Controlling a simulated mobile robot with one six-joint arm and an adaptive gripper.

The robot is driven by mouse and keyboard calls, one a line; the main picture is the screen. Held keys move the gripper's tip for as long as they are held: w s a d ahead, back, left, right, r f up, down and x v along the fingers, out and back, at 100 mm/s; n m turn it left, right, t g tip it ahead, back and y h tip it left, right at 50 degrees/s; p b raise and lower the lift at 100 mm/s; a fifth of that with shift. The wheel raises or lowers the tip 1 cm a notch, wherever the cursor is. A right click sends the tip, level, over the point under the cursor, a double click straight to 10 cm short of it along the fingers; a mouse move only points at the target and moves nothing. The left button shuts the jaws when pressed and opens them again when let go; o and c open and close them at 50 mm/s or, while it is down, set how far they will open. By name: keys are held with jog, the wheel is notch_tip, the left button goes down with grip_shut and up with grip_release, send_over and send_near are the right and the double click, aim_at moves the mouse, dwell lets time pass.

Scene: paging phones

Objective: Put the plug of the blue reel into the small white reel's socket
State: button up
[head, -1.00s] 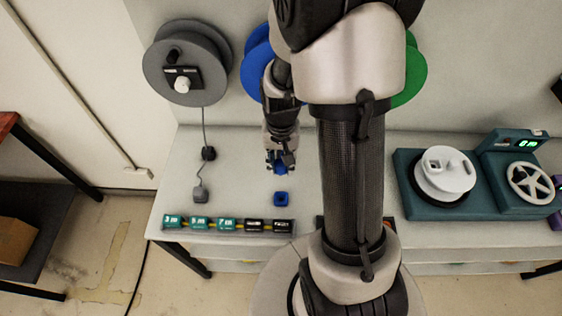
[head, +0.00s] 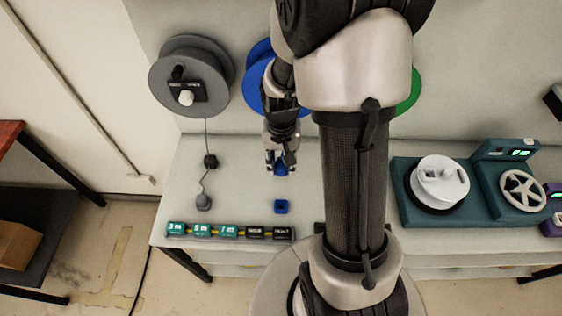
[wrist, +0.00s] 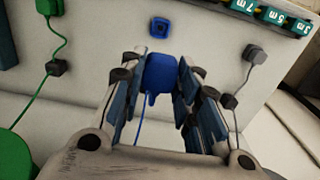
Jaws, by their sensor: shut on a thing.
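My gripper (head: 281,171) is shut on a blue plug (wrist: 157,80), seen between the fingers in the wrist view. A thin blue cord runs from the plug toward the bottom of that view. The blue reel (head: 259,83) hangs on the back wall, partly hidden by my arm. The small white reel (head: 438,183) sits on a teal base (head: 480,215) at the right, far from my gripper. A slot-like mark shows on its top near the right edge; I cannot tell for sure that it is the socket.
A blue square piece (head: 281,207) with a dark centre lies on the table in front of my gripper. Label blocks (head: 228,231) line the front edge. The grey reel's plug (head: 204,202) lies to the left. A spoked white wheel (head: 522,190) is right of the white reel.

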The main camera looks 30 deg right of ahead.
jog(key=s+d, duration=0.5)
jog(key=d, duration=0.4)
jog(key=s+d, duration=0.5)
jog(key=d, duration=0.5)
jog(key=shift+d, duration=0.3)
jog(key=s+d, duration=0.5)
jog(key=d, duration=0.4)
jog(key=s+d+p, duration=0.1)
jog(key=s+d, duration=0.4)
jog(key=d, duration=0.5)
jog(key=shift+d+p, duration=0.3)
jog(key=s+d+p, duration=0.1)
jog(key=s+d, duration=0.4)
jog(key=d, duration=0.5)
jog(key=shift+s+d, duration=0.2)
jog(key=shift+d, duration=0.15)
jog(key=w+a, duration=0.3)
jog(key=a, duration=0.3)
jog(key=shift+a+f+b, duration=0.2)
jog(key=shift+f+b, duration=0.1)
jog(key=shift+b, duration=0.1)
dwell(0.5)
